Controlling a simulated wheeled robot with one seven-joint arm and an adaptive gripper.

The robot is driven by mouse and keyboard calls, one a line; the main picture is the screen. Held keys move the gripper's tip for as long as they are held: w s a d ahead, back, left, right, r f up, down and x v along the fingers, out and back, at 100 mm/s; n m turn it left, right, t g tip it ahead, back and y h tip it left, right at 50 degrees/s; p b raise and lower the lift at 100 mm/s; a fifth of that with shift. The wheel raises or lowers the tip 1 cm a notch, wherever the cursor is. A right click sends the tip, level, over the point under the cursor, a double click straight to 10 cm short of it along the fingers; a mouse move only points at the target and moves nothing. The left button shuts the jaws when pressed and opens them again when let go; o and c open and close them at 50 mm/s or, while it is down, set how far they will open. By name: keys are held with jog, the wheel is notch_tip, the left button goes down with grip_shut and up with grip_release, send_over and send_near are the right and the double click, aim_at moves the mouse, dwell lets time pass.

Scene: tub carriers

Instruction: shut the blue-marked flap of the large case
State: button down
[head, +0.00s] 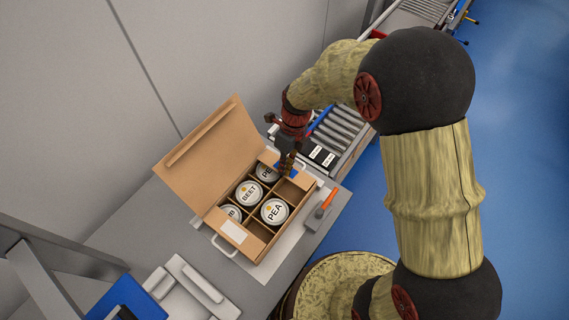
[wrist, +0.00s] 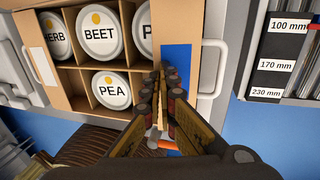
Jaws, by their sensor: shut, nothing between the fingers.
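The large case (head: 258,252) is an open cardboard box with dividers. Its big lid (head: 205,145) stands up at the back. The blue-marked flap (wrist: 177,62) is at the case's right end in the wrist view; its blue patch (head: 286,171) shows partly in the head view, behind my fingers. I cannot tell its exact tilt. My gripper (head: 288,165) is shut and empty, its fingertips (wrist: 160,78) over the flap's inner edge. I cannot tell whether they touch it. A flap with a white label (head: 233,232) is at the opposite end.
Lidded cans marked BEET (head: 249,193) and PEA (head: 274,211), among others, sit in the case. An orange-handled tool (head: 328,200) lies on the bench beside it. A roller conveyor (head: 340,128) is behind. White handles (wrist: 212,70) flank the case.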

jog(key=shift+s+a+f+p, duration=0.15)
jog(key=shift+s+f+p, duration=0.1)
jog(key=shift+f+p, duration=0.2)
jog(key=shift+r, duration=0.2)
